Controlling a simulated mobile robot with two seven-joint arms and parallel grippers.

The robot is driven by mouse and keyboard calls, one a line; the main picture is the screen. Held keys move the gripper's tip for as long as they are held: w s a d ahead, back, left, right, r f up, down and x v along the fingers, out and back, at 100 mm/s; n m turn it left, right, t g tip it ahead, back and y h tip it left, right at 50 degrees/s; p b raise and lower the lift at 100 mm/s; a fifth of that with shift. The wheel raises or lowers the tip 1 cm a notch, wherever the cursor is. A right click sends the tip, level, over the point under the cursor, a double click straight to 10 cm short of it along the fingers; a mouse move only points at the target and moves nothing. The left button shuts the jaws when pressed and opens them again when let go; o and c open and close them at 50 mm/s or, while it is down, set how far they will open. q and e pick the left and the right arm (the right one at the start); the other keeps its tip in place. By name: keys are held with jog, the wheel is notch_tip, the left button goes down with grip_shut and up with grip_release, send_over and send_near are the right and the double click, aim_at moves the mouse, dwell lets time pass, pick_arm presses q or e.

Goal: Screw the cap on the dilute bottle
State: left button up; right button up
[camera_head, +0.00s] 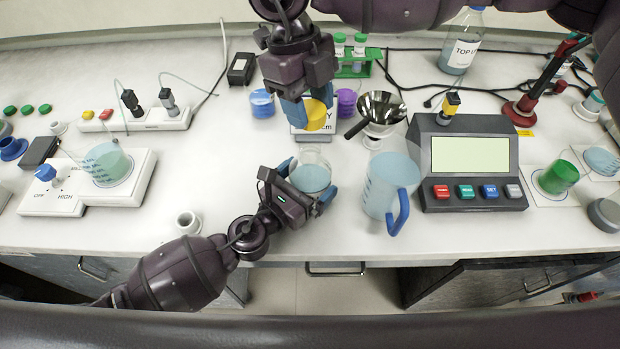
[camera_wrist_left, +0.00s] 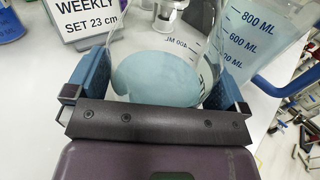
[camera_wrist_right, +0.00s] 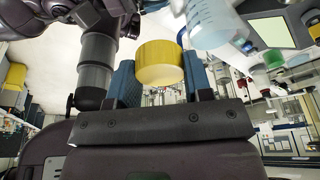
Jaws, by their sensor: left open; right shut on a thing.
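The dilute bottle (camera_head: 311,178), a clear glass vessel with pale blue liquid, stands on the bench near its front edge. Its open top shows no cap. My left gripper (camera_head: 305,182) is open around it, one finger on either side; the left wrist view also shows the bottle (camera_wrist_left: 155,80) between the fingers. Whether they touch the glass cannot be told. My right gripper (camera_head: 309,104) is shut on a yellow cap (camera_head: 316,117), held above and behind the bottle. The cap (camera_wrist_right: 160,62) also shows between the fingers in the right wrist view.
A blue-handled measuring jug (camera_head: 385,185) stands close right of the bottle. A white cup (camera_head: 188,222) is left.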

aim_at(310, 146)
pick_arm(q)
jog(key=c, duration=1)
pick_arm(e)
jog(key=shift+a+f, duration=0.1)
jog(key=shift+f, duration=2.4)
jog(key=shift+f, duration=0.9)
jog(key=shift+f, duration=0.55)
